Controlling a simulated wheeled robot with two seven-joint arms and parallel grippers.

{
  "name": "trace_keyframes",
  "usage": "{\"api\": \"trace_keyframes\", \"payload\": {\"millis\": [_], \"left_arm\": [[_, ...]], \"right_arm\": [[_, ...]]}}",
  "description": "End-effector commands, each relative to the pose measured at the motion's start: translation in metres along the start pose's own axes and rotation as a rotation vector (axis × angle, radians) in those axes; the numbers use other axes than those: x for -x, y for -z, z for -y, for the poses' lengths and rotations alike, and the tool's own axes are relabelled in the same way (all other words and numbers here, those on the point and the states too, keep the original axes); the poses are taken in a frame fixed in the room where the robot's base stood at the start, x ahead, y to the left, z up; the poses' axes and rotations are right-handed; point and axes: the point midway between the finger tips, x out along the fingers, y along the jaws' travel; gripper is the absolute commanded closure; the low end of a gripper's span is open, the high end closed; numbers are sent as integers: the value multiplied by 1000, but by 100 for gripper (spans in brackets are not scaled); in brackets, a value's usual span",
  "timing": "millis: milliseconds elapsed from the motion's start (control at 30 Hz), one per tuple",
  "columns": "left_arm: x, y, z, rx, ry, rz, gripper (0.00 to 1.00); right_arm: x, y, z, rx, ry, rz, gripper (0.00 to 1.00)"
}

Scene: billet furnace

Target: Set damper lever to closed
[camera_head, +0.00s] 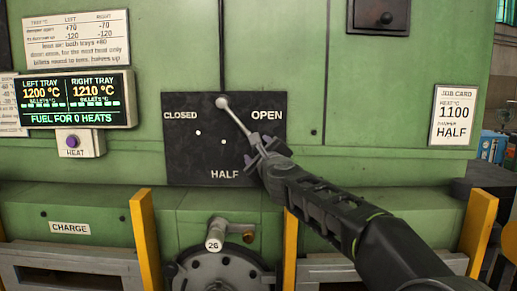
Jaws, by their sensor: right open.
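The black damper plate (180,160) is on the green furnace front, marked CLOSED at its upper left, OPEN at its right and HALF at the bottom. The damper lever (235,116) is a pale thin rod with a white ball knob (222,102) at the plate's top, between CLOSED and OPEN. The rod slants down and right toward my right gripper (259,150), which is open at the plate's right side, below OPEN. The gripper hides the rod's lower end, and I cannot tell whether they touch. My left gripper is out of view.
A display (75,100) with a purple HEAT button (72,142) is at left. A job card (454,115) at right reads 1100 and damper HALF. A numbered handle (215,235) and yellow posts (146,240) stand out below the plate.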

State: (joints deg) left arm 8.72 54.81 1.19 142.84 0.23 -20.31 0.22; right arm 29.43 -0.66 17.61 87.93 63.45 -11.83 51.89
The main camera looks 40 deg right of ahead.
Motion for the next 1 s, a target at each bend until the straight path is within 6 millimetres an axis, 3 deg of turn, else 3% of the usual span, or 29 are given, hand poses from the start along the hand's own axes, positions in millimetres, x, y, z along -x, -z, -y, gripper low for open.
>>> {"api": "trace_keyframes", "payload": {"millis": [300, 1000], "left_arm": [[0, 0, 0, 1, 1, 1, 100], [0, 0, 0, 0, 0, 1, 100]], "right_arm": [[-4, 0, 0, 0, 0, 0, 45], [-3, 1, 0, 0, 1, -1, 100]]}}
